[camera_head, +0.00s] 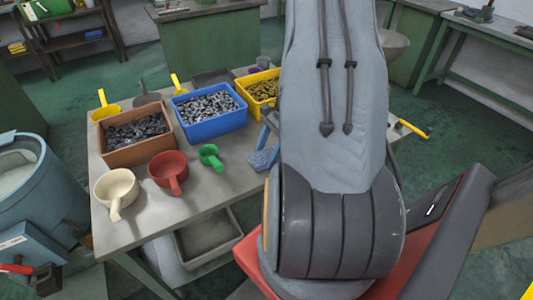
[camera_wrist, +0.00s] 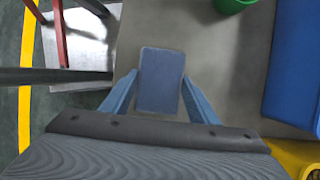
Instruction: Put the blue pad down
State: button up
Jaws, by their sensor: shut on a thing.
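The blue pad (camera_wrist: 160,88) is a flat rectangular block between the two light-blue fingers of my gripper (camera_wrist: 160,80) in the wrist view. The gripper is shut on it, with one finger at each side. In the head view the pad (camera_head: 263,159) shows as a speckled blue block at the left of my arm, over the right part of the grey table (camera_head: 215,187). My gripper (camera_head: 270,138) is mostly hidden behind the arm there. I cannot tell whether the pad touches the table top.
A green scoop (camera_head: 210,155), a red scoop (camera_head: 168,171) and a cream scoop (camera_head: 116,190) stand on the table's near side. Behind are brown (camera_head: 142,154), blue (camera_head: 213,123) and yellow (camera_head: 255,97) bins of parts. Bare table surrounds the pad in the wrist view.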

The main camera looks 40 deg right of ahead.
jog(key=shift+f, duration=0.15)
jog(key=o, duration=0.9)
jog(key=shift+o, duration=0.2)
jog(key=b+v, duration=0.2)
jog(key=v, duration=1)
jog(key=a+r+n+h, duration=0.2)
jog(key=a+n, duration=0.8)
jog(key=a, duration=0.4)
jog(key=s+a+r+n+h, duration=0.1)
jog(key=a+r+n+h, duration=0.1)
jog(key=a+n, duration=0.8)
jog(key=shift+s+a+r+n, duration=0.25)
jog(key=shift+a+r+n, duration=0.2)
jog(key=shift+a, duration=2.2)
